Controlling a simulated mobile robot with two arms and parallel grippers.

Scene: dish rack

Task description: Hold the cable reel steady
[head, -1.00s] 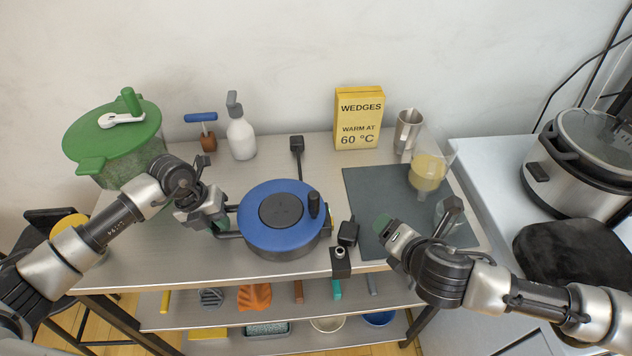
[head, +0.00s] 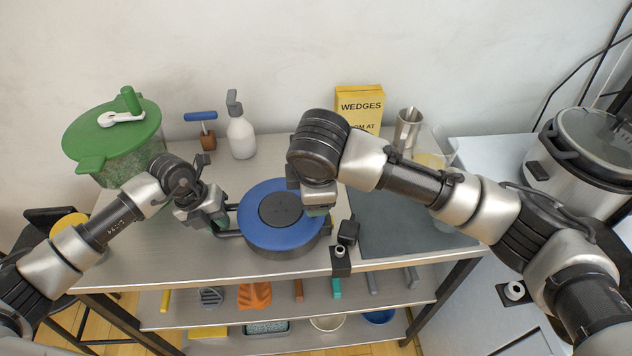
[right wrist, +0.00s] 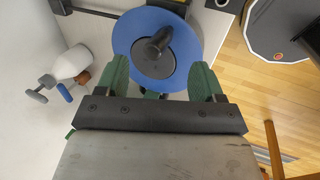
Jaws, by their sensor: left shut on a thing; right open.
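The cable reel (head: 262,235) is a blue disc with a dark hub, lying flat on the metal table. Its dark frame handle sticks out to the left. My left gripper (head: 220,222) is shut on that handle. My right gripper (head: 316,212) is over the reel's right edge, and its arm hides the crank knob in the head view. In the right wrist view the reel (right wrist: 126,42) and its upright black crank knob (right wrist: 158,42) show. The green fingers of my right gripper (right wrist: 160,80) are open and empty, with the knob just beyond and between their tips.
A black cable plug (head: 348,232) lies right of the reel by the front edge. A grey mat (head: 390,235) is farther right. Behind are a green-lidded spinner (head: 110,135), a white spray bottle (head: 241,138) and a yellow WEDGES box (head: 360,105).

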